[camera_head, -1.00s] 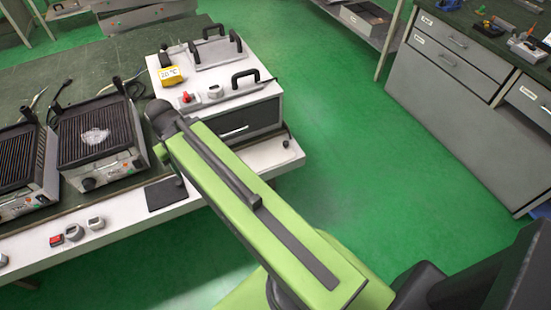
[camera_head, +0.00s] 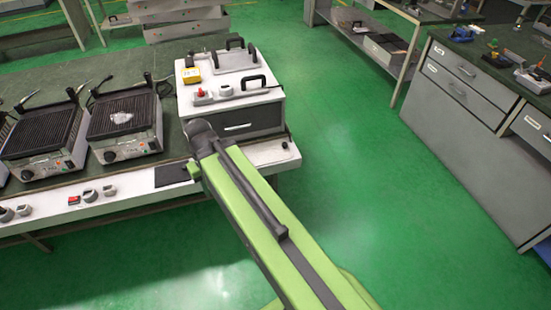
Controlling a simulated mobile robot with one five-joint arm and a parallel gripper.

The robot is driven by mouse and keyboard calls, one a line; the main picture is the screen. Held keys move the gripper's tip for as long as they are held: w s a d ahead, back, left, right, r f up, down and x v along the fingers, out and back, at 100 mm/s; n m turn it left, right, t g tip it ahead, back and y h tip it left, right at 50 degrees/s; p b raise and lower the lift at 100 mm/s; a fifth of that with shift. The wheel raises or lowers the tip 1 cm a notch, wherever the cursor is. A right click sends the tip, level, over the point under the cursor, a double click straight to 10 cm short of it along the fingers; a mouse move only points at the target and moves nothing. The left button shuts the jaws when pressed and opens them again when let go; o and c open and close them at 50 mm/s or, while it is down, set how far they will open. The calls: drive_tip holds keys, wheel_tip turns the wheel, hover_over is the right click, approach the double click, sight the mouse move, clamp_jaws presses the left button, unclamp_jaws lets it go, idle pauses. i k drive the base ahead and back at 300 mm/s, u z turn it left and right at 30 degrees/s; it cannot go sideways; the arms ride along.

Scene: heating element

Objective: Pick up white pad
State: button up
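A small crumpled white pad (camera_head: 121,117) lies on the dark ribbed plate of the right-hand open grill (camera_head: 124,126) on the bench. My green arm reaches up from the lower right, and its far end with a dark joint is in front of the white box, to the right of the grill. My gripper is not clearly visible; it is hidden beyond the end of the arm. I see nothing touching the pad.
A second open grill (camera_head: 46,138) stands to the left. A white box with black handles (camera_head: 234,106) stands right of the grills, with a yellow display (camera_head: 192,75) on it. Red and grey knobs line the bench's front edge. Green floor to the right is clear.

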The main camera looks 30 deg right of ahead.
sight(266, 153)
drive_tip(key=u, duration=0.15)
drive_tip(key=i, duration=1.45)
drive_tip(key=z, duration=0.1)
